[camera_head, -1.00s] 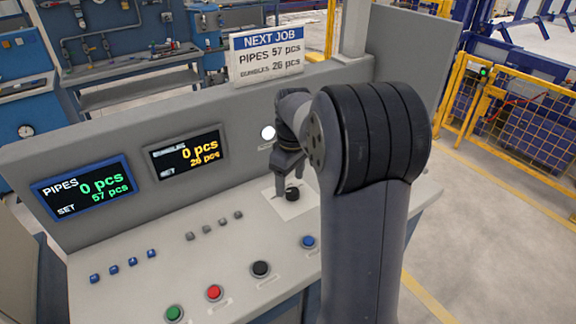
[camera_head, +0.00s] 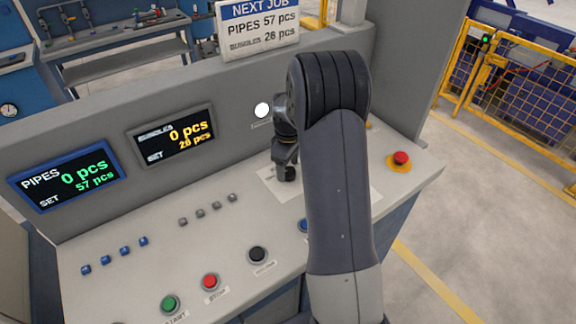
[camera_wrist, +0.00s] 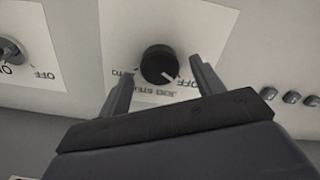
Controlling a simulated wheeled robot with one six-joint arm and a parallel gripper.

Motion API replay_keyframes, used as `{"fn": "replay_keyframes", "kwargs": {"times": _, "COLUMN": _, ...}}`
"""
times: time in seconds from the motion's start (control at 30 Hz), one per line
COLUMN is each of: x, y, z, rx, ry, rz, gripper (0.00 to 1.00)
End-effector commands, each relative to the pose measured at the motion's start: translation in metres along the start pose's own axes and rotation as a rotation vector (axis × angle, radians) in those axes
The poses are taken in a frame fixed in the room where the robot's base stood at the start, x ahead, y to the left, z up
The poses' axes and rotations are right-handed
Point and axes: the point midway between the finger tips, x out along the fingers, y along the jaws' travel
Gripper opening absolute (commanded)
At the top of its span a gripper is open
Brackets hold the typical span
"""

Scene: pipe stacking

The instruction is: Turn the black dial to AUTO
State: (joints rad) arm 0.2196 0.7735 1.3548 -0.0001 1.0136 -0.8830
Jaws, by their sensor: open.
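The black dial (camera_wrist: 158,65) sits on a white label plate on the grey console. In the wrist view its white mark points to the lower right, towards the word OFF (camera_wrist: 188,82). AUTO (camera_wrist: 125,76) is printed on the dial's left, and JOB STEP is printed below it. My gripper (camera_wrist: 161,68) is open, with one finger on each side of the dial and a visible gap to it. In the head view the dial (camera_head: 290,174) is partly covered by my gripper (camera_head: 284,162), so contact is hard to judge there.
A red emergency button (camera_head: 401,159) is right of my arm. Green (camera_head: 169,303), red (camera_head: 210,282) and black (camera_head: 257,255) buttons line the front. The upright panel (camera_head: 235,100) stands behind.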

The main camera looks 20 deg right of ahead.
Motion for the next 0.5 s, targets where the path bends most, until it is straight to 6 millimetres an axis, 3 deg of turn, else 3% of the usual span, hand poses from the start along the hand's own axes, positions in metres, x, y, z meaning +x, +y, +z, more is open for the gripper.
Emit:
{"fn": "replay_keyframes", "kwargs": {"times": 0.4, "x": 0.0099, "y": -0.0003, "z": 0.0002, "rx": 0.0, "ry": 0.0, "rz": 0.0, "gripper": 0.63}}
{"fn": "replay_keyframes", "kwargs": {"times": 0.5, "x": 0.0098, "y": -0.0002, "z": 0.0001, "rx": 0.0, "ry": 0.0, "rz": 0.0, "gripper": 0.55}}
